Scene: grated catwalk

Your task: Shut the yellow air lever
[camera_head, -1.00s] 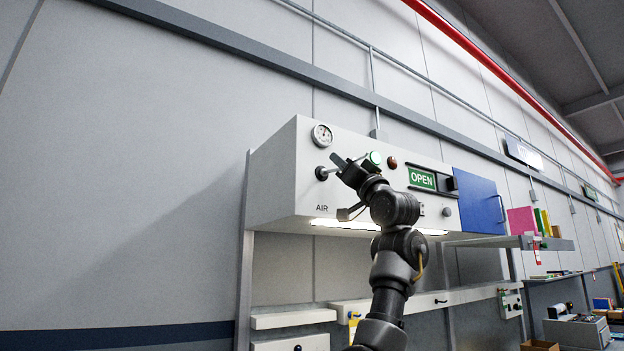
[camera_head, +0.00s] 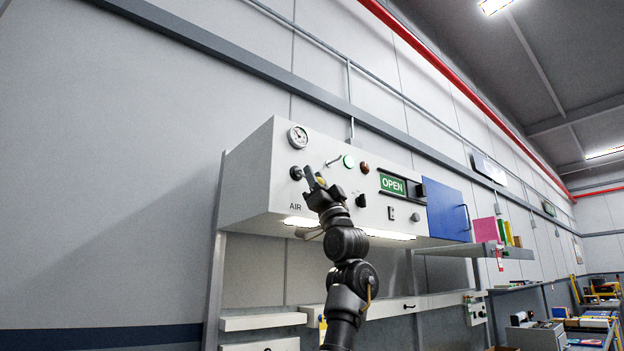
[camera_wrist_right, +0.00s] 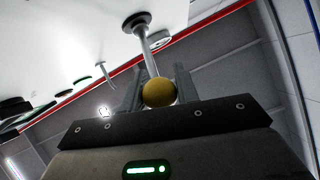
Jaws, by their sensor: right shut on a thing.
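The air lever has a round black base (camera_head: 296,173) on the front of the pale cabinet, just above the "AIR" label. In the right wrist view its grey shaft (camera_wrist_right: 149,58) runs from the panel down to a yellow ball (camera_wrist_right: 159,92). My right gripper (camera_head: 313,181) is at the lever, its arm rising from below. In the right wrist view my right gripper (camera_wrist_right: 158,88) is shut on the lever, with the ball end between its two fingers. In the head view the gripper hides the yellow end. My left gripper is not in view.
A pressure gauge (camera_head: 298,137) sits above the lever. A shelf (camera_head: 475,250) with books stands further right.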

